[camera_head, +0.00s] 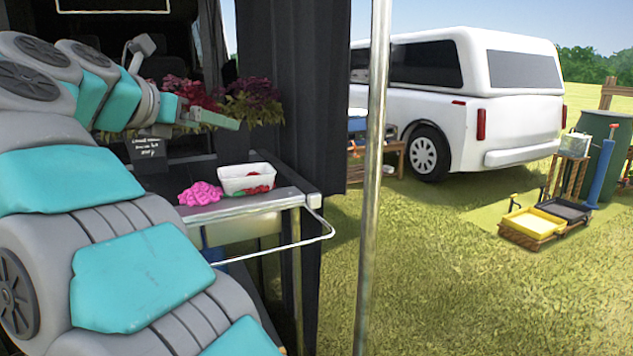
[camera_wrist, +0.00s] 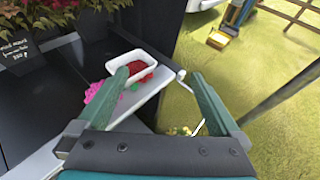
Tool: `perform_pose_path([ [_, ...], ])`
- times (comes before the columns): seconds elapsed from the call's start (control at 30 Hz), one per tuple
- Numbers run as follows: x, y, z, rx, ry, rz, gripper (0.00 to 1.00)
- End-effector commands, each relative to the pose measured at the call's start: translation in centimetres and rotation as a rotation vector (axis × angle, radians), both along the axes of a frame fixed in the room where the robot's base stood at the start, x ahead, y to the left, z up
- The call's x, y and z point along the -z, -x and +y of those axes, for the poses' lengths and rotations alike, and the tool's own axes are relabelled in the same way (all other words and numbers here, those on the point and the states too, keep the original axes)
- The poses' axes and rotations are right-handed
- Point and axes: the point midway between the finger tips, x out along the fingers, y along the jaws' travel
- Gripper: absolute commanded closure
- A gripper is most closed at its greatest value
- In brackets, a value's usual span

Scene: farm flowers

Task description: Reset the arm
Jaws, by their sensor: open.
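My arm reaches in from the left in the head view. My gripper (camera_head: 217,119) is held above the cart, level with the flowers. In the wrist view my gripper (camera_wrist: 161,92) has its two green fingers wide apart with nothing between them in its grasp. Below it, a white tub (camera_head: 247,179) with red contents stands on the cart top (camera_head: 237,207). The tub also shows in the wrist view (camera_wrist: 118,63), apart from the fingers. A pink flower bunch (camera_head: 201,194) lies left of the tub.
A metal pole (camera_head: 371,200) rises right of the cart. A white van (camera_head: 470,98) and yellow tray (camera_head: 534,222) are farther off on open grass.

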Motion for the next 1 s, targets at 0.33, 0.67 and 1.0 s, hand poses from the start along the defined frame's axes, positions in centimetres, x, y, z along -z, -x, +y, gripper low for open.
perform_pose_path([
  [0.33,-6.0,-3.6,-2.9,-0.068,0.179,-0.156,0.00],
  [0.67,-15.5,-6.5,-4.9,-0.229,0.612,-0.394,0.00],
  [1.0,-15.0,-5.0,-1.8,-0.622,1.473,-0.533,0.00],
])
